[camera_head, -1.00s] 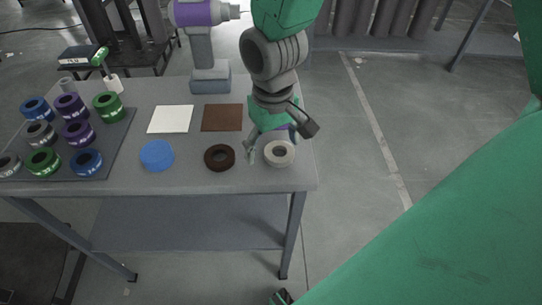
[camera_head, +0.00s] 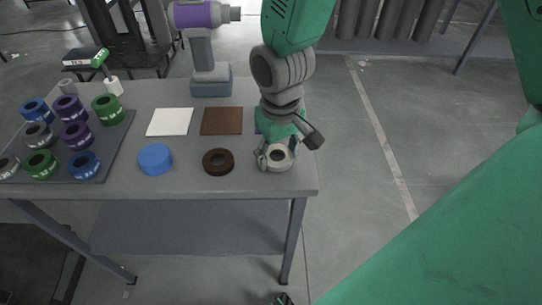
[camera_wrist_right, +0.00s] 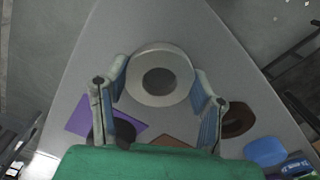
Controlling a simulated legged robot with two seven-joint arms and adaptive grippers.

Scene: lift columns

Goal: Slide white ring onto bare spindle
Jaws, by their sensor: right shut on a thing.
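The white ring (camera_head: 278,164) lies flat near the table's right front corner. My right gripper (camera_head: 277,155) reaches down over it with a finger on either side, shut on its outside. In the right wrist view, the ring (camera_wrist_right: 138,78) sits between the two fingers (camera_wrist_right: 160,80), its hole facing the camera. My left gripper is not in view.
A brown ring (camera_head: 218,161) and blue disc (camera_head: 155,159) lie left of the white ring. White (camera_head: 169,122) and brown (camera_head: 222,121) squares lie behind. A dark board (camera_head: 109,154) holds several coloured rings. A purple-topped grey device (camera_head: 202,14) stands at the table's back.

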